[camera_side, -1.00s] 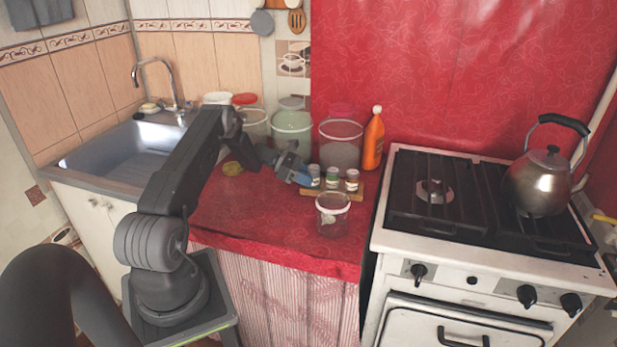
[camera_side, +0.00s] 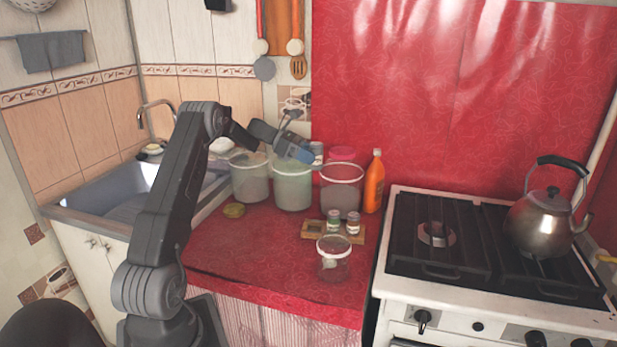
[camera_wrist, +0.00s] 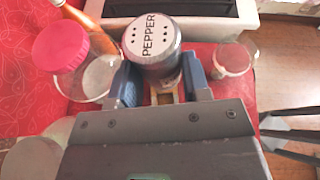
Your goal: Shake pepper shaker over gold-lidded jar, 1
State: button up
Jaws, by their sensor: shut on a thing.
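My gripper (camera_side: 306,152) is shut on the pepper shaker (camera_side: 317,148) and holds it raised, level with the tops of the big jars at the back. In the wrist view the shaker's pale top (camera_wrist: 150,38), lettered PEPPER, faces the camera between my gripper's blue fingers (camera_wrist: 160,84). The shaker looks upright. A small clear jar (camera_side: 333,264) with a pale rim stands on the red counter in front of the wooden rack, apart from the shaker. It appears at the right in the wrist view (camera_wrist: 234,60). I cannot make out a gold lid.
Two shakers, one green-labelled (camera_side: 334,222) and one red-labelled (camera_side: 352,225), stand in the wooden rack (camera_side: 312,231). Large jars (camera_side: 293,190) and an orange bottle (camera_side: 374,183) line the back. The stove (camera_side: 440,270) is at the right. The front counter left of the small jar is clear.

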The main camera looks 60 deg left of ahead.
jog(key=s+d+n, duration=0.1)
jog(key=s+d, duration=0.1)
jog(key=d, duration=0.8)
jog(key=n+g+h, duration=0.2)
jog(key=n, duration=0.1)
send_over(323, 243)
jog(key=w+a, duration=0.1)
notch_tip(323, 243, down, 6)
jog(key=f+n, duration=0.1)
jog(key=f+n+h, duration=0.1)
jog(key=f, duration=0.1)
jog(key=s+d+f+n+g+h, duration=0.1)
jog(key=f, duration=0.1)
jog(key=shift+f, duration=0.2)
notch_tip(323, 243, up, 2)
jog(key=n+h, duration=0.1)
jog(key=n, duration=0.2)
jog(key=n+h, duration=0.2)
jog(key=n, duration=0.1)
jog(key=shift+d+r+n+g+h, duration=0.1)
jog(key=shift+r+n+g+h, duration=0.1)
jog(key=shift+n+g+h, duration=0.15)
